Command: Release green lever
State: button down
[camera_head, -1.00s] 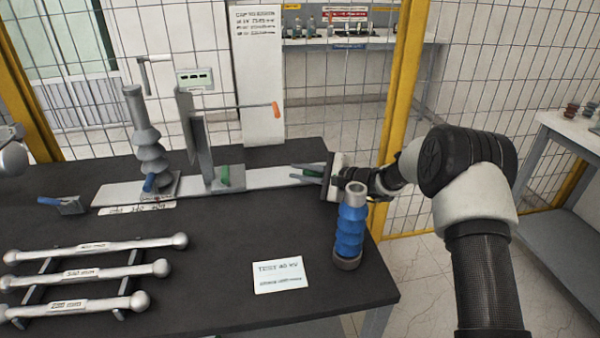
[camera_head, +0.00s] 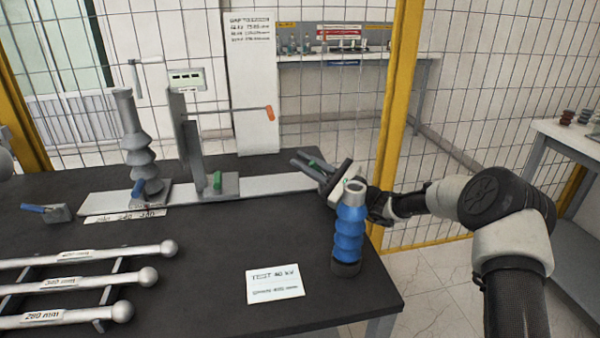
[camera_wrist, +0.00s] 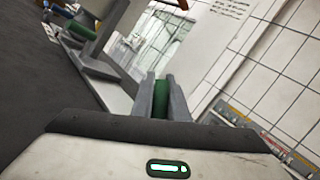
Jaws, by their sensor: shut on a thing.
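My gripper (camera_head: 308,164) is at the right end of the long grey rail (camera_head: 265,185), with its fingers pointing left. It is shut on a green piece (camera_wrist: 160,98), which shows between the fingers in the wrist view. Whether this piece is joined to the rail cannot be told.
A blue ribbed bushing (camera_head: 349,235) stands upright on the table close to my gripper and forearm. A white card (camera_head: 275,284) lies in front. Grey rods with ball ends (camera_head: 90,283) rest at the left front. An orange-tipped handle (camera_head: 268,112) juts right from the post.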

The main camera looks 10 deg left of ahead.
jog(key=shift+w+d+r+m+t+y, duration=0.25)
jog(key=shift+d+r+m+t+y, duration=0.25)
jog(key=shift+m, duration=0.4)
jog(key=c, duration=2)
grip_release()
jog(key=v, duration=0.5)
jog(key=shift+d+p, duration=0.25)
jog(key=shift+p, duration=0.05)
jog(key=s+d+p, duration=0.1)
jog(key=s+d, duration=0.3)
jog(key=d, duration=0.6)
jog(key=shift+s+d, duration=0.2)
jog(key=shift+d, duration=0.15)
jog(key=shift+f, duration=0.1)
